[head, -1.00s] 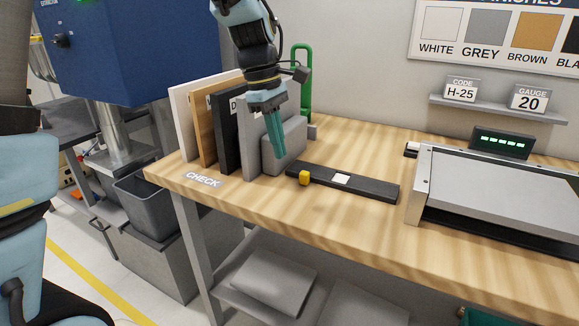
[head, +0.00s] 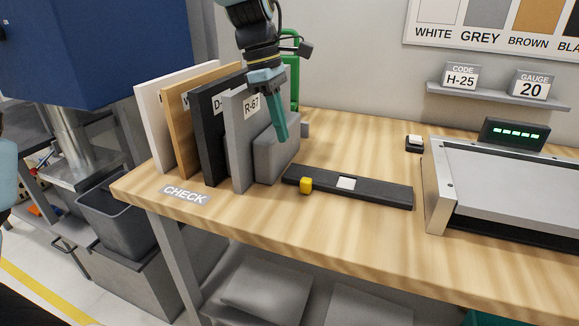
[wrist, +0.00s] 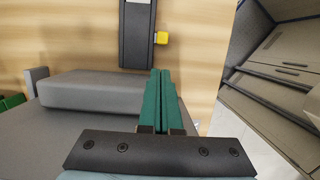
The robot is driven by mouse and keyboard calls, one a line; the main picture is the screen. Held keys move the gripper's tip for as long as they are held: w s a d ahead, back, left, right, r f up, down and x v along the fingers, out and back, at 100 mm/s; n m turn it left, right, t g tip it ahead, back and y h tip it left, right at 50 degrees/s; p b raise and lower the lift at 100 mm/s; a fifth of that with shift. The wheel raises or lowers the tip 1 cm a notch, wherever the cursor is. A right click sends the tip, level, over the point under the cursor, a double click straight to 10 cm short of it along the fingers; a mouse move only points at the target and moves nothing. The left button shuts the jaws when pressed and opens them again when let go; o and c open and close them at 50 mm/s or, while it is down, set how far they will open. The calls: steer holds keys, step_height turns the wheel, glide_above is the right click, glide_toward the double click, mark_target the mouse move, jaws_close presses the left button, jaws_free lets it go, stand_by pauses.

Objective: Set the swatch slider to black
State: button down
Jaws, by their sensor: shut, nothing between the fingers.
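The swatch slider is a dark bar (head: 385,193) lying on the wooden bench, with a yellow knob (head: 306,185) near its left end and a white square (head: 346,183) near its middle. In the wrist view the bar (wrist: 136,40) and the yellow knob (wrist: 161,38) show at the top, beyond my fingertips. My gripper (head: 282,138) is shut and empty, with teal fingers pointing down, in front of the grey block and above and behind the slider's left end. It also shows in the wrist view (wrist: 160,75), apart from the knob.
White, brown, black and grey panels (head: 240,140) stand upright left of the slider, with a grey block (head: 276,155) beside them. A metal machine (head: 500,180) stands to the right. A finishes board (head: 490,28) hangs on the wall. Bench in front of the slider is clear.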

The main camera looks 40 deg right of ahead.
steer(key=p+x, duration=0.1)
steer(key=x, duration=0.9)
steer(key=shift+p, duration=0.3)
steer(key=s+d+p, duration=0.1)
steer(key=s+d, duration=0.1)
steer(key=s, duration=0.1)
steer(key=s+d+p, duration=0.1)
steer(key=s+d, duration=0.1)
steer(key=s, duration=0.1)
steer(key=s+d+p, duration=0.1)
steer(key=s+d, duration=0.1)
steer(key=s, duration=0.2)
steer(key=shift+s+d+r+p, duration=0.1)
steer(key=shift+d+p, duration=0.15)
steer(key=shift+p, duration=0.15)
steer(key=shift+s+d, duration=0.1)
steer(key=shift+s, duration=0.1)
